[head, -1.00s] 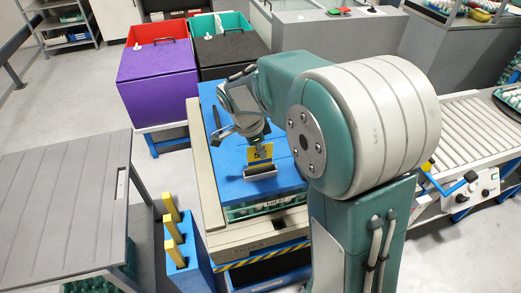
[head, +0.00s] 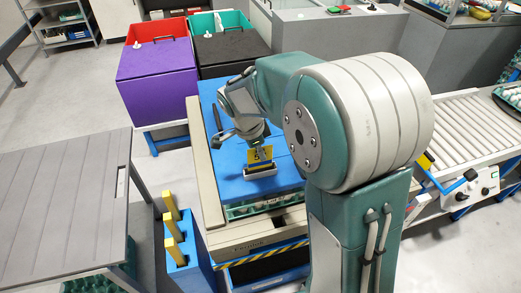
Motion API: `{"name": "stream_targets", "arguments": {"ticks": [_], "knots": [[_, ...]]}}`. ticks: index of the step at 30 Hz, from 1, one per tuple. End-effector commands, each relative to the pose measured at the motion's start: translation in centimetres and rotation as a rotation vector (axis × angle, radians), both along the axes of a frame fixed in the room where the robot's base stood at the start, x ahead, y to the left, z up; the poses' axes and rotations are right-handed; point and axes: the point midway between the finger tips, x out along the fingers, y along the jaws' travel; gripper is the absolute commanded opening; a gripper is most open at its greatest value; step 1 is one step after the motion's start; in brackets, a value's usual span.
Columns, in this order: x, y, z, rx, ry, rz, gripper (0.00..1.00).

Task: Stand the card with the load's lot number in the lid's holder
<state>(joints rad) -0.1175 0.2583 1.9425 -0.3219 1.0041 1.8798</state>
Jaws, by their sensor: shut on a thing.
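My gripper (head: 259,149) is shut on a yellow card (head: 261,157) with dark print, of which a "5" seems to show. The card is over the blue lid (head: 233,182), looks slightly tilted, and its lower edge is at the small grey holder (head: 260,172) on the lid. I cannot tell whether that edge is inside the slot or just behind the holder's front. The lid lies on a stack of egg trays (head: 240,211). My arm hides the lid's right side.
A blue rack (head: 189,262) with several yellow cards stands at the lower left. A grey slatted table (head: 65,190) is on the left. Purple (head: 158,80) and black (head: 232,58) lidded boxes stand behind. A roller conveyor (head: 465,130) runs at right.

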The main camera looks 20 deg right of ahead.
Motion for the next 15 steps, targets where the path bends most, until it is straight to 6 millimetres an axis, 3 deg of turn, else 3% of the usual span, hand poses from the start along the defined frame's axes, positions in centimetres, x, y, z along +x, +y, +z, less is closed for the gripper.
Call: {"name": "stream_targets", "arguments": {"ticks": [15], "knots": [[0.0, 0.0, -1.6, 0.000, 0.001, 0.000, 0.00]]}}
